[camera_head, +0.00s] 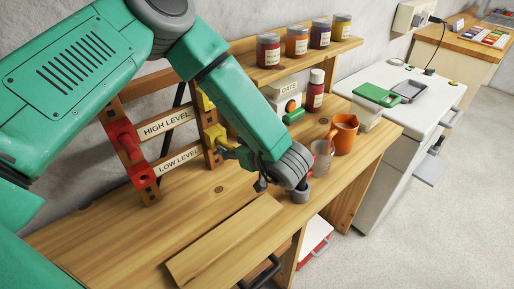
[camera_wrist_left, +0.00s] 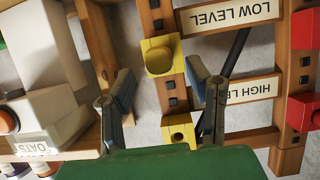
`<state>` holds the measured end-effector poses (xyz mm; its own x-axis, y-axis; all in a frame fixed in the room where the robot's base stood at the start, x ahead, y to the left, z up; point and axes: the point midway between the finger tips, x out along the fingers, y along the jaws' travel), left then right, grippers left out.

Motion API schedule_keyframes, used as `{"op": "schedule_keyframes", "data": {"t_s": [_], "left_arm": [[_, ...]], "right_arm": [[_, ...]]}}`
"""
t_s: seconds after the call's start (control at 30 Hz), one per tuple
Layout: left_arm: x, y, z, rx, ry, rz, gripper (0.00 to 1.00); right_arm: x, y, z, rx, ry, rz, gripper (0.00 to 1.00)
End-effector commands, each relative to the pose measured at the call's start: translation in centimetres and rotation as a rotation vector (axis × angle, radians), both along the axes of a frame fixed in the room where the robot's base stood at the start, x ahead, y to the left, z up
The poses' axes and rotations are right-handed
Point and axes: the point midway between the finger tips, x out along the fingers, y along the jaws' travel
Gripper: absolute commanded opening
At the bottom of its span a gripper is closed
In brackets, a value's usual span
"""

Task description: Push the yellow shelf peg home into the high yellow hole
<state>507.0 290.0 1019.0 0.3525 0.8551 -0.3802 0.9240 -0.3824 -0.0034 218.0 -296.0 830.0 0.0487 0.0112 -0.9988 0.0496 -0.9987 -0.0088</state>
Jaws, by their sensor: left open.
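A wooden frame (camera_head: 150,198) stands on the bench, with HIGH LEVEL and LOW LEVEL labels. Its right post carries two yellow blocks. The high yellow block (camera_head: 205,102) shows an empty round hole in the left wrist view (camera_wrist_left: 179,134). The low yellow block (camera_head: 215,134) has a rounded yellow peg (camera_wrist_left: 159,61) standing out of it; how deep the peg sits I cannot tell. My left gripper (camera_head: 230,151) is open and empty in front of the post. In the left wrist view its fingers (camera_wrist_left: 160,82) are spread either side of the post, apart from the peg. My right gripper is out of view.
Red blocks (camera_head: 143,175) sit on the frame's left post. Right of my arm stand an orange mug (camera_head: 344,135), a clear glass (camera_head: 322,158), a red jar (camera_head: 315,95) and an oats box (camera_head: 285,92). A loose board (camera_head: 225,243) lies at the front of the bench.

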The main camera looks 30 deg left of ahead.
Motion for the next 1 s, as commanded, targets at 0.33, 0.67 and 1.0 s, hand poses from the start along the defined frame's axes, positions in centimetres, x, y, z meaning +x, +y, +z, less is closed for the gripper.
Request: {"op": "schedule_keyframes", "data": {"t_s": [0.33, 0.67, 1.0], "left_arm": [[1.2, 1.2, -0.8, 0.024, 0.002, 0.004, 0.45], [1.2, 1.9, -1.0, 0.013, -0.001, 0.003, 0.27], [1.5, 2.6, -1.2, 0.013, 0.000, 0.006, 0.00]], "right_arm": [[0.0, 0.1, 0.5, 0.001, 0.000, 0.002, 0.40], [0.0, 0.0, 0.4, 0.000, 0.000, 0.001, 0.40], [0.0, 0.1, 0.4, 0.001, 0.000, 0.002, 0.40]]}}
